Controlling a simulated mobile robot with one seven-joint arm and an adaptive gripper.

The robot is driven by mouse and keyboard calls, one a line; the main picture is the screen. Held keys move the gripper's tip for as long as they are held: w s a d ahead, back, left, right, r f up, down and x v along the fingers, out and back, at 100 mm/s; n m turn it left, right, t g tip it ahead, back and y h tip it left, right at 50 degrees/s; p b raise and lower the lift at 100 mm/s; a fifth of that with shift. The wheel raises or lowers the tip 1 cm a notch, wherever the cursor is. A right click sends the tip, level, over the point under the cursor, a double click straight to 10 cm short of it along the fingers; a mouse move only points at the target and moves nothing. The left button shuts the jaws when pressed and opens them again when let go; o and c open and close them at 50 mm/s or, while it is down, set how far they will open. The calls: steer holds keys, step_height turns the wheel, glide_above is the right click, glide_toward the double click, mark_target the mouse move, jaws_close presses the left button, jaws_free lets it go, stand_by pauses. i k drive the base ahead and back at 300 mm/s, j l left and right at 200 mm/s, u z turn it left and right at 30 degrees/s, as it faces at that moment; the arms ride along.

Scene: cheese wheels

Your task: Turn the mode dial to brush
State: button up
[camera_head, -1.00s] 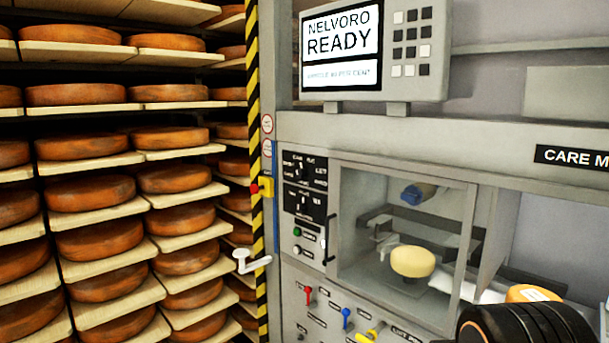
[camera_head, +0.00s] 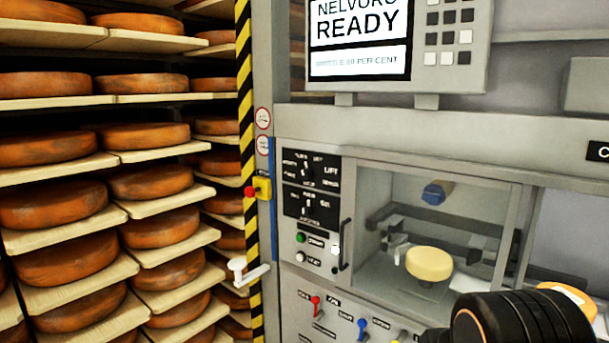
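Two black dial panels sit one above the other on the grey machine, left of its glass window. The upper panel (camera_head: 312,171) has a small knob ringed by white labels; one on its right side reads LIFT. The lower panel (camera_head: 311,207) has another small knob with labels around it. Most labels are too small to read, so I cannot tell which is the mode dial or where either knob points. A black, ribbed part of my arm shows at the lower right, well away from the panels. My gripper's fingers are not in view.
A display (camera_head: 358,40) above reads READY. Below the panels are a green button (camera_head: 300,238), a white button (camera_head: 300,257) and coloured levers. A door handle (camera_head: 345,245), a white crank (camera_head: 247,271) and a red-and-yellow stop button (camera_head: 258,190) stand nearby. Cheese racks fill the left.

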mark_target(306, 173)
steer(key=i+j+z, duration=0.15)
steer(key=j, duration=0.4)
steer(key=i+j+z, duration=0.15)
steer(key=j, duration=0.45)
steer(key=j+z, duration=0.15)
steer(key=j, duration=0.4)
steer(key=i+j+z, duration=0.15)
steer(key=j, duration=0.5)
